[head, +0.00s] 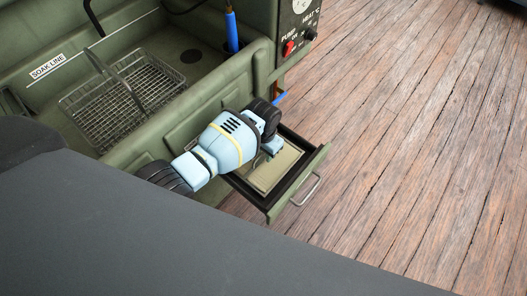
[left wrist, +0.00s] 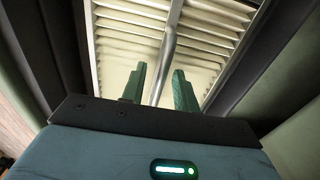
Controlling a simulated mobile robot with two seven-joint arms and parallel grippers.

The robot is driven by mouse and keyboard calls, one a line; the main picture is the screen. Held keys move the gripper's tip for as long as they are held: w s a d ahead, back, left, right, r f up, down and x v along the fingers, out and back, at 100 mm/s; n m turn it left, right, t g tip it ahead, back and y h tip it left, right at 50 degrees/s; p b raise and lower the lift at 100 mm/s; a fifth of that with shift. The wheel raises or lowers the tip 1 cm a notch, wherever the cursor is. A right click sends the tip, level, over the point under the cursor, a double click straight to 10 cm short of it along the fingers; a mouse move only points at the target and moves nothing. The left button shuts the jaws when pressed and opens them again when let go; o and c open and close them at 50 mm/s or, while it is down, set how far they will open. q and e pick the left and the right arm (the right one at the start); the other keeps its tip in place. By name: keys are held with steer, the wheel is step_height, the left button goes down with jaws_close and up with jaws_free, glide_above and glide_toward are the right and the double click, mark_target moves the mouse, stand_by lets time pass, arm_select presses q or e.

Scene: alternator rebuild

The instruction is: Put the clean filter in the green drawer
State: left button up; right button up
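The green drawer (head: 298,187) is pulled out from the green washing station. The clean filter (head: 277,172), a pale panel, lies inside the drawer. In the left wrist view the filter (left wrist: 122,42) shows cream pleats and a grey bar along its middle, with dark drawer walls on both sides. My left gripper (head: 267,156) is over the drawer, pointing down at the filter. In the left wrist view its two green fingers (left wrist: 160,88) stand apart, one on each side of the grey bar, with gaps showing. Whether the fingertips touch the filter is unclear. My right gripper is not in view.
A wire basket (head: 122,97) sits in the soak basin left of the drawer. A blue-handled brush or tube (head: 231,32) stands at the basin's edge, near a control panel (head: 298,25) with a red switch. The wooden floor (head: 420,130) right of the drawer is clear.

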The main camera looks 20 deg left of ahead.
arm_select(q)
step_height(320, 180, up, 12)
steer(key=p, duration=0.3)
steer(key=shift+f, duration=0.15)
steer(key=s+d+f+t+h, duration=0.1)
steer(key=s+f, duration=0.1)
steer(key=s, duration=0.2)
steer(key=s+d+f+t+h, duration=0.1)
steer(key=s+t, duration=0.1)
steer(key=s, duration=0.2)
steer(key=s+d+f+t+h, duration=0.1)
steer(key=s+f, duration=0.1)
steer(key=s, duration=0.2)
steer(key=shift+d+f+n+t, duration=0.15)
steer(key=shift+f+n+t, duration=0.15)
steer(key=s+a+f+n+t, duration=0.1)
steer(key=s+a, duration=0.2)
steer(key=s, duration=1.2)
steer(key=s+a+f+t+y, duration=0.1)
steer(key=s+a, duration=0.3)
steer(key=s, duration=1.1)
steer(key=shift+f+n, duration=0.4)
steer(key=shift+f, duration=0.2)
